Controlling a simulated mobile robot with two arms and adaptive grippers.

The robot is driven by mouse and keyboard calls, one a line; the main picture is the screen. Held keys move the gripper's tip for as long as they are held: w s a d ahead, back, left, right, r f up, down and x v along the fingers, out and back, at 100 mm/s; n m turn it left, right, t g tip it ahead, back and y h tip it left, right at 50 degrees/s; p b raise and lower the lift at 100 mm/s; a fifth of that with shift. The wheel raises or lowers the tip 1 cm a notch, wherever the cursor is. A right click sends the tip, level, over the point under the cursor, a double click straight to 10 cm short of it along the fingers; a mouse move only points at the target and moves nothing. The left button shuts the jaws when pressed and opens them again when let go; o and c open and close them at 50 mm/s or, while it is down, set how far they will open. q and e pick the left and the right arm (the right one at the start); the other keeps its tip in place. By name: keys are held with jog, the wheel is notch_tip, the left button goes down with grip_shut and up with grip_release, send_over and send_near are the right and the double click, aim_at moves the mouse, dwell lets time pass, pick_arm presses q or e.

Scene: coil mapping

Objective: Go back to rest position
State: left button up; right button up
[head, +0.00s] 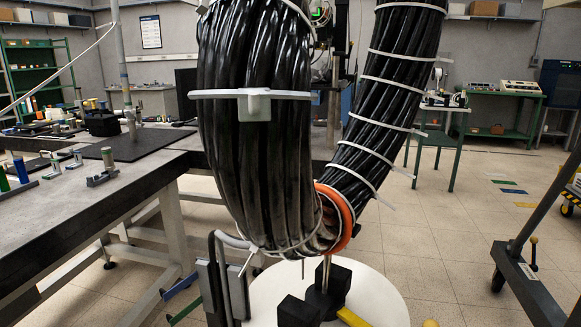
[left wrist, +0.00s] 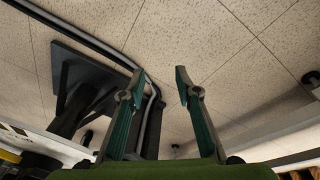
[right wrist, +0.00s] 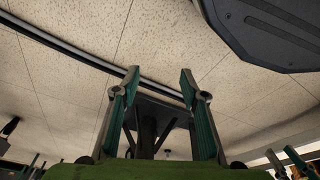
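A thick black cable coil (head: 262,130) hangs close in front of me in the head view, bound with white ties and an orange band (head: 342,215) near its bottom. My left gripper (left wrist: 163,72) shows in the left wrist view with its two green-lined fingers apart and nothing between them. My right gripper (right wrist: 160,72) shows in the right wrist view, also with its fingers apart and empty.
A white round base (head: 385,295) with black blocks stands below the coil. A workbench (head: 60,215) with small parts runs along the left. A green table (head: 505,95) with instruments stands at the back right. A dark cart frame (head: 530,290) is at right.

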pick_arm(q)
jog(key=s+a+f+m+p, duration=0.2)
jog(key=s+p, duration=0.3)
jog(key=s, duration=0.6)
jog(key=s+a+f+m+g+p, duration=0.1)
jog(key=s+a+f+m+p, duration=0.1)
jog(key=s+p, duration=0.4)
jog(key=s+a+f+m+p, duration=0.2)
jog(key=s+p, duration=0.4)
jog(key=s, duration=1)
jog(key=shift+a+f+m, duration=0.25)
jog(key=shift+a+m, duration=0.05)
jog(key=shift+m, duration=0.2)
pick_arm(e)
jog(key=s+d+f, duration=0.1)
jog(key=s+f, duration=0.1)
jog(key=s, duration=0.7)
jog(key=s+d+f+g, duration=0.1)
jog(key=s+d, duration=0.1)
jog(key=s, duration=0.8)
jog(key=shift+d+f+g, duration=0.15)
jog(key=shift+f+g, duration=0.15)
jog(key=shift+f, duration=0.1)
